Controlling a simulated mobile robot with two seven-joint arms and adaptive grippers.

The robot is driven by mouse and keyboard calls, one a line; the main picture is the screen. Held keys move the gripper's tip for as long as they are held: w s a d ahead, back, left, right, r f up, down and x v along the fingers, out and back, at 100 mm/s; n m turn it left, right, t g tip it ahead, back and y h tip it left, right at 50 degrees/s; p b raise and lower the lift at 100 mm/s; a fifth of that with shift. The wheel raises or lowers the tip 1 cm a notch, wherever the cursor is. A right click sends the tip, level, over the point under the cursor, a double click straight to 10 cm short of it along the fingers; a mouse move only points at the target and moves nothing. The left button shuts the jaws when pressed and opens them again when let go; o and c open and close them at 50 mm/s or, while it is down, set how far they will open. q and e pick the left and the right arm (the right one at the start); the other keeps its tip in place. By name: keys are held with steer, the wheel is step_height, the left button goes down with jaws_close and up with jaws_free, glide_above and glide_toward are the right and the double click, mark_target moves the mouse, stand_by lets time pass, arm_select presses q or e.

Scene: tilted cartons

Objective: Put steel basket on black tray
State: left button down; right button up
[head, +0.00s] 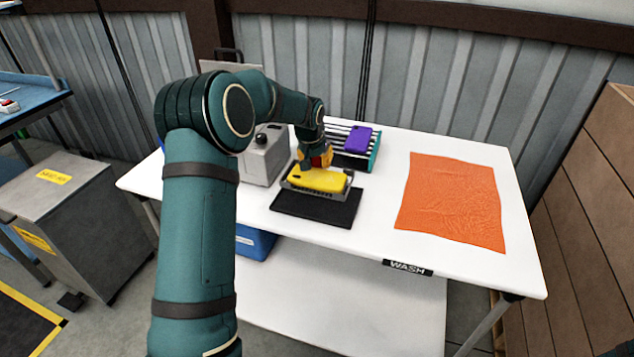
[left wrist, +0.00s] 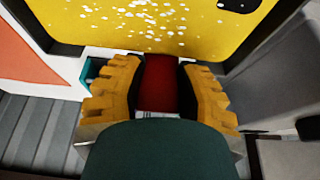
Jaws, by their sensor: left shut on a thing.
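The steel basket (head: 345,190) is a shallow grey tray holding a yellow phone-shaped item (head: 318,180). The item's wet-looking, white-spotted face fills the upper left wrist view (left wrist: 150,30). My left gripper (head: 318,160) is at the basket's far side, its orange fingers (left wrist: 160,95) closed around a red part that looks like the basket's handle (left wrist: 160,80). The black tray (head: 318,211) lies flat on the white table, its near part bare. The basket overlaps the tray's far part in the head view; I cannot tell whether they touch. My right gripper is not in view.
A grey box (head: 263,158) stands close left of the basket. A rack (head: 372,160) with a purple phone-shaped item (head: 358,139) is behind it. An orange cloth (head: 452,203) lies on the right. The white table (head: 375,215) is clear between tray and cloth.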

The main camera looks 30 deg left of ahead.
mark_target(317, 174)
arm_select(q)
step_height(317, 174, down, 6)
steer(key=shift+r+b, duration=0.1)
steer(key=shift+b, duration=0.45)
steer(key=c, duration=0.7)
jaws_free()
steer(key=shift+s+r, duration=0.1)
steer(key=shift+r, duration=0.3)
steer(key=p+v, duration=0.2)
steer(key=v, duration=0.9)
steer(key=shift+s+r, duration=0.1)
steer(key=shift+s, duration=0.1)
